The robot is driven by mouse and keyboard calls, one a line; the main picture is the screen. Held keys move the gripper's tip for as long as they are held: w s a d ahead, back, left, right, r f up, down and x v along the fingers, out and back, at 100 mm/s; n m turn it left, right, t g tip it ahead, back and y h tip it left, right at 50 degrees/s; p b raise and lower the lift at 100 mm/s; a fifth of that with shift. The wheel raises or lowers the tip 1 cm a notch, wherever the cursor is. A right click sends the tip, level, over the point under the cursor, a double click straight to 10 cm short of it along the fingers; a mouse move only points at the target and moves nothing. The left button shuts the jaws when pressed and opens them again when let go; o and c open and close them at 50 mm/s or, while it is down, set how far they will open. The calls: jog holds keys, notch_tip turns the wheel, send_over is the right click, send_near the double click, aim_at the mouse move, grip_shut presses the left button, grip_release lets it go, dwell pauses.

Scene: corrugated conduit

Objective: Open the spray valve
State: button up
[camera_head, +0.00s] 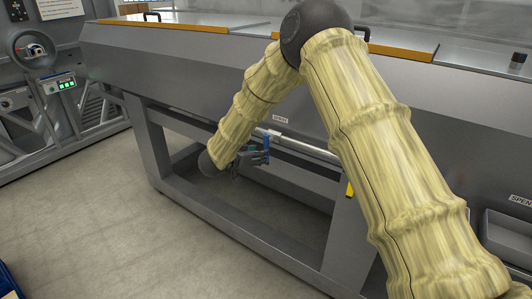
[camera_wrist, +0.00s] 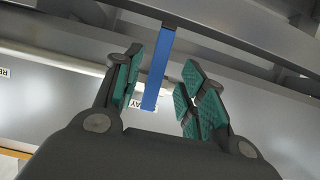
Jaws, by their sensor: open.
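The spray valve's blue lever (camera_head: 266,148) hangs from the pipe (camera_head: 308,148) under the front of the grey machine, below a small label (camera_head: 280,119). In the wrist view the blue lever (camera_wrist: 158,72) is a flat bar reaching down between my fingers. My gripper (camera_head: 254,159) is beside the lever in the head view. In the wrist view my gripper (camera_wrist: 163,64) is open, with teal pads on both sides of the lever. Gaps show between the pads and the lever, closer on the left. The valve body is mostly hidden.
The machine's grey lower frame (camera_head: 240,219) runs below and in front of my gripper. A grey tray (camera_head: 508,238) is at the right. The floor (camera_head: 100,220) at left is mostly clear.

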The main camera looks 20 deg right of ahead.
aim_at(268, 148)
jog(key=shift+p+x, duration=0.55)
jog(key=shift+x, duration=2.95)
grip_shut()
